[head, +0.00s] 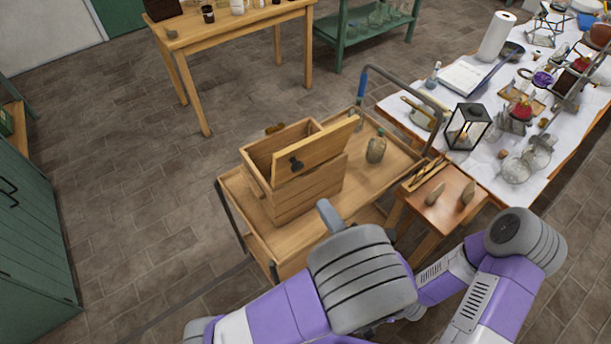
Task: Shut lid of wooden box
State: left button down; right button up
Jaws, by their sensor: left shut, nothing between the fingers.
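The wooden box (308,196) stands on a wooden trolley. Its lid (318,147) is raised at a tilt along the near side, with a dark metal fitting on its face. The box's opening shows behind the lid, so the box is open. My left gripper (326,208) is at the near right of the box, just below its front corner in the picture. It is shut and empty, and looks apart from the lid. The grey wrist hides part of it. My right arm comes in at the lower right; its gripper does not show.
The trolley (256,228) has a grey rail handle (408,84) at its far right. A glass bottle (376,147) stands right of the box. A small stool (451,210) with pointed objects and a cluttered white-covered table (406,119) stand to the right. Floor is free at left.

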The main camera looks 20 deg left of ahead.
aim_at(299, 168)
pick_arm(q)
jog(key=p+x, duration=0.1)
jog(key=x, duration=0.8)
jog(key=shift+w, duration=0.1)
pick_arm(e)
jog(key=shift+r, duration=0.55)
pick_arm(q)
jog(key=shift+r, duration=0.1)
pick_arm(e)
jog(key=shift+r, duration=0.1)
